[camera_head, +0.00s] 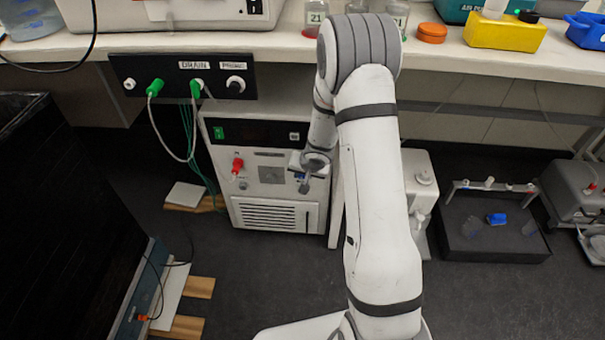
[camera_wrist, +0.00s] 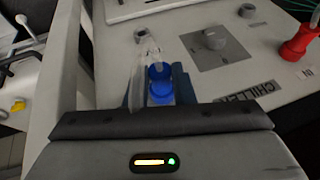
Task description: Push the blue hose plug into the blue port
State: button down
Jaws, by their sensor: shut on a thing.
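The blue hose plug (camera_wrist: 160,84) is between the dark fingers of my gripper (camera_wrist: 160,76) in the wrist view. My gripper is shut on it. A clear hose piece (camera_wrist: 147,56) shows beside the plug. The plug is close over the front of the white chiller (camera_wrist: 262,50); I cannot tell if it touches. I cannot make out the blue port apart from the plug and fingers. In the head view, my gripper (camera_head: 304,184) is at the right side of the chiller front (camera_head: 270,175), and the plug is too small to tell.
A red plug (camera_head: 237,166) sits at the left of the chiller front. A grey knob (camera_wrist: 212,38) is near my gripper. Above is a black drain panel (camera_head: 185,76) with green plugs and hoses. A black tray (camera_head: 490,240) stands on the floor at right.

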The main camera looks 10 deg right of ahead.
jog(key=c, duration=1.1)
grip_release()
jog(key=shift+c, duration=0.2)
jog(key=shift+r, duration=0.1)
jog(key=a+p+v, duration=0.1)
jog(key=p+v, duration=0.4)
jog(key=v, duration=0.2)
jog(key=shift+s+d+r, duration=0.15)
jog(key=shift+d+r, duration=0.15)
jog(key=shift+d, duration=0.2)
jog(key=shift+r, duration=0.1)
jog(key=s+d+r+h+p, duration=0.1)
jog(key=s+r+p, duration=0.25)
jog(key=r, duration=0.55)
jog(key=s+d+r+n+h+p, duration=0.15)
jog(key=r+p, duration=0.25)
jog(key=r, duration=0.6)
jog(key=s+d+r+m+h+p, duration=0.1)
jog(key=s+r+p, duration=0.25)
jog(key=r, duration=0.55)
jog(key=s+a+r+n+g+y+p, duration=0.1)
jog(key=s+a+r+n+p, duration=0.1)
jog(key=s+r+p, duration=0.3)
jog(key=s+a+r+n+g+y+p, duration=0.1)
jog(key=s+a+r+p, duration=0.2)
jog(key=s+r, duration=1)
jog(key=p, duration=0.3)
jog(key=shift+s+a+r+n+g, duration=0.2)
jog(key=shift+r+n+g, duration=0.1)
jog(key=shift+r+n, duration=0.1)
